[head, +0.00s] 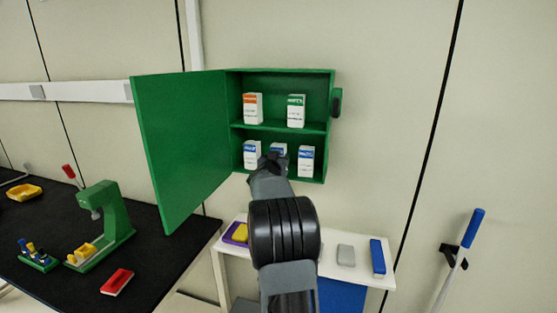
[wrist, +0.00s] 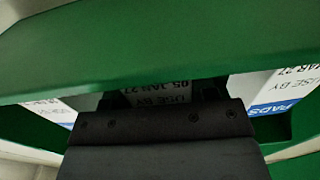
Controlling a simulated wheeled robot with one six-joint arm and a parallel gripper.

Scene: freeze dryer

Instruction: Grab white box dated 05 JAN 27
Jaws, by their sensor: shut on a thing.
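A white box with a blue band (head: 278,148) stands in the middle of the cabinet's lower shelf, mostly hidden behind my gripper (head: 273,161). In the wrist view its label (wrist: 157,89) appears upside down and reads USE BY 05 JAN 27. My gripper (wrist: 165,97) is shut on this box, with dark fingers at its sides. Similar white boxes with blue bands stand to its left (head: 251,154) and right (head: 306,160) on the same shelf. In the wrist view the right-hand neighbour (wrist: 285,88) shows PADS and a date ending MAR 27.
The green cabinet (head: 331,120) hangs on the wall, its door (head: 178,150) swung open to the left. An orange-banded box (head: 252,108) and a green-banded box (head: 296,111) stand on the upper shelf. Below is a white table (head: 326,268); a black bench (head: 160,262) is left.

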